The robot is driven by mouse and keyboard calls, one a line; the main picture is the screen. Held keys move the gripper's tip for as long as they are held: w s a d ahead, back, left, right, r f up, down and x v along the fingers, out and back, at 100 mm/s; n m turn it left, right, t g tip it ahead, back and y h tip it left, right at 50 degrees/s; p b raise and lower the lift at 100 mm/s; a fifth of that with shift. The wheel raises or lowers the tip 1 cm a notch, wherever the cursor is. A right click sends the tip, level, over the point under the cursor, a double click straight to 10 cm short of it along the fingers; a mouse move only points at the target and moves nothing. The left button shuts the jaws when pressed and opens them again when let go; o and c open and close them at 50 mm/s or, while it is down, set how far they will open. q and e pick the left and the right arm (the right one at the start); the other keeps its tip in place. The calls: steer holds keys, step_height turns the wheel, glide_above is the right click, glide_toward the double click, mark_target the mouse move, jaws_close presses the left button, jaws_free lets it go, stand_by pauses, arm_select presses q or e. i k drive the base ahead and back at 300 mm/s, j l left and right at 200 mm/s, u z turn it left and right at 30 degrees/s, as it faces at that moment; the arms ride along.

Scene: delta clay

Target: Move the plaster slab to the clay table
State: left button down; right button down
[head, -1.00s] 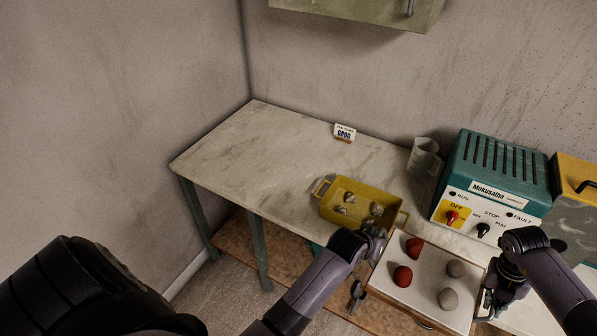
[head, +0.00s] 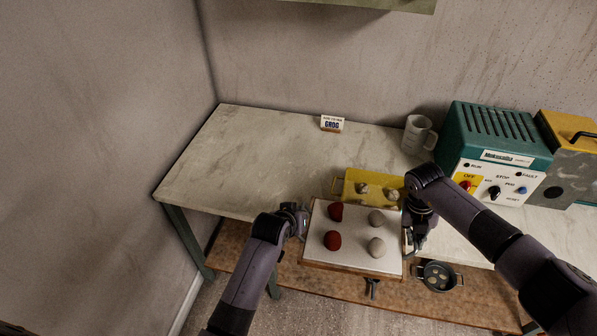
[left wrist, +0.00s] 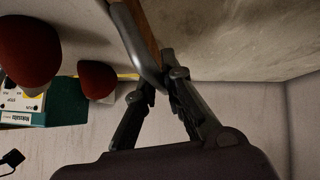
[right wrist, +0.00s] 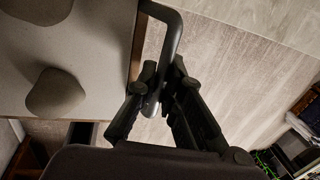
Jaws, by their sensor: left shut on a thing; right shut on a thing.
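The plaster slab (head: 352,247) is a pale board with a wooden edge, held between my grippers in front of the table in the head view. Two red clay lumps (head: 333,240) and two grey clay lumps (head: 376,247) sit on it. My left gripper (head: 300,222) is shut on the metal handle at its left side; the handle shows in the left wrist view (left wrist: 137,45). My right gripper (head: 411,245) is shut on the right handle, seen in the right wrist view (right wrist: 170,45). The table (head: 250,150) has a pale stained top and green legs.
A yellow tray (head: 345,188) with lumps lies behind the slab, partly hidden. A GROG sign (head: 332,124), a pale jug (head: 417,134) and a teal control box (head: 495,135) stand along the back. A dark pan (head: 437,276) rests on the lower shelf. The table's left part is clear.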

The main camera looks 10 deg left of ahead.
mark_target(260, 174)
steer(key=j, duration=0.4)
steer(key=i+j, duration=0.15)
steer(key=j, duration=0.2)
steer(key=j+u, duration=0.1)
steer(key=j, duration=0.3)
steer(key=i+j+z, duration=0.1)
steer(key=i+j, duration=0.6)
